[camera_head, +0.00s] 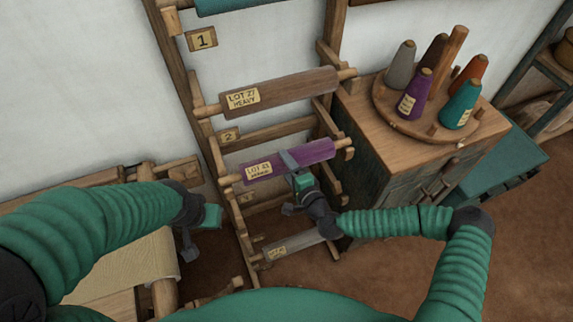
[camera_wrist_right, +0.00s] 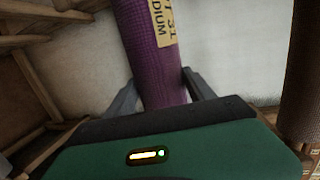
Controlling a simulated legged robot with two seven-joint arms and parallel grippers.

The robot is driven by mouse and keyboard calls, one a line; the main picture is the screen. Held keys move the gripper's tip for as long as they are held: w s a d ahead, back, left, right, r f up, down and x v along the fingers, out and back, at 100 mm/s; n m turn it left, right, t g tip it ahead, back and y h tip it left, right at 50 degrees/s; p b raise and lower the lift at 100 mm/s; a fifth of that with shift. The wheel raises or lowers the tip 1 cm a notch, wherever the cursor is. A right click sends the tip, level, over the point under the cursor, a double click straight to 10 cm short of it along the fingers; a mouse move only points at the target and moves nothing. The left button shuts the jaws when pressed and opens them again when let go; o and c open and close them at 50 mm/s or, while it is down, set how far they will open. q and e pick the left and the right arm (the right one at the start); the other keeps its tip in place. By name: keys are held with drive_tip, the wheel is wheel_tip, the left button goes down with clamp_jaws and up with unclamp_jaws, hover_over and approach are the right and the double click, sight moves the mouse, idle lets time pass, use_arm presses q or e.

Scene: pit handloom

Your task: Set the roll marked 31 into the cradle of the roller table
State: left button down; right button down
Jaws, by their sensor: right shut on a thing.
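The purple roll (camera_head: 318,151) lies across the third level of the wooden rack. The right wrist view shows it (camera_wrist_right: 150,45) close up, with 31 on its pale label. My right gripper (camera_head: 289,160) is shut on the roll, right of its label. The roll's ends are at the rack's arms; I cannot tell whether it rests on them or is just clear. My left gripper (camera_head: 200,228) hangs empty left of the rack, its jaw opening unclear. A wooden table (camera_head: 100,178) with cream cloth stands at left, partly behind my left arm; I cannot make out a cradle.
A brown roll (camera_head: 285,92) marked LOT 27 HEAVY lies above, and a grey roll (camera_head: 295,244) below. Right of the rack, a wooden cabinet (camera_head: 360,110) bears a round tray (camera_head: 410,127) with several yarn cones. Bare floor shows at lower right.

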drive_tip(key=shift+c, duration=1.8)
unclamp_jaws()
drive_tip(key=shift+f, duration=0.1)
